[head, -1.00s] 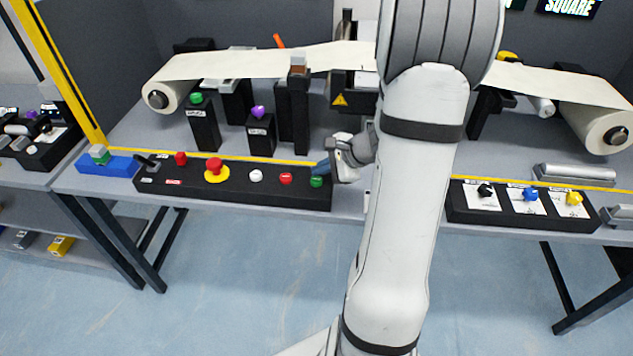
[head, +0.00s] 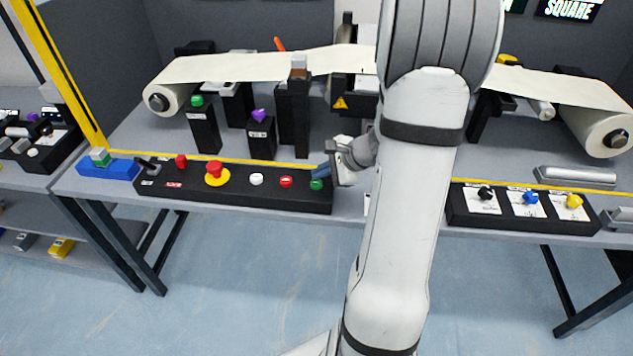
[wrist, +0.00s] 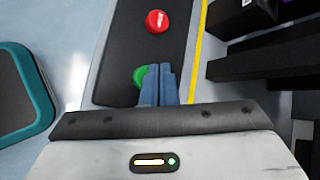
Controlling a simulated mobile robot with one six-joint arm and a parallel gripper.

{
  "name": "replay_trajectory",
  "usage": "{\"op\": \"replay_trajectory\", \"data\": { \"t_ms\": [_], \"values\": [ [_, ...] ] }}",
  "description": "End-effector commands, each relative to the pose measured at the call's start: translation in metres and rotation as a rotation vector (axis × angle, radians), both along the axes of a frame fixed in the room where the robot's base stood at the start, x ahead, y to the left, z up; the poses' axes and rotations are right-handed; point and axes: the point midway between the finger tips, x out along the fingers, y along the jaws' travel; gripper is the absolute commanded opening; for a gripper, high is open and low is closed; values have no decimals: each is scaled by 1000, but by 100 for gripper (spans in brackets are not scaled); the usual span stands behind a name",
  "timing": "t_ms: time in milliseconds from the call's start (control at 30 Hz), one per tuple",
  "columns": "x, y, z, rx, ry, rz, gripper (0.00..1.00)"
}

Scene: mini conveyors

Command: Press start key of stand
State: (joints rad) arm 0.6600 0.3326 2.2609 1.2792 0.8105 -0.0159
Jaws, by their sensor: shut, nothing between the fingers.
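A black control panel (head: 205,190) lies along the front edge of the table. A green button (head: 316,184) sits at its right end, and a red button (head: 286,182) is just left of it. In the wrist view the green button (wrist: 139,76) is partly hidden by my fingers, and the red button (wrist: 157,21) is farther up. My gripper (head: 320,171) is shut and empty, with its blue fingertips right by the green button. In the wrist view my gripper (wrist: 159,70) overlaps the button's right side. I cannot tell whether they touch.
The panel also has a white button (head: 256,179) and a red emergency stop (head: 214,172) on a yellow base. Black posts (head: 262,138) stand behind it. A second panel (head: 465,215) with black, blue and yellow knobs is to the right.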

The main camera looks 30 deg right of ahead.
Motion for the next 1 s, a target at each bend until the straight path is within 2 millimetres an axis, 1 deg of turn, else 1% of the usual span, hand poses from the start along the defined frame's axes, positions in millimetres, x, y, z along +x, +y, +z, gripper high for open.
{"op": "replay_trajectory", "data": {
  "t_ms": [733, 1000],
  "values": [
    [0, 0, 0, 0, 0, -2, 0],
    [0, 0, -8, -1, -1, -1, 0]
  ]
}}
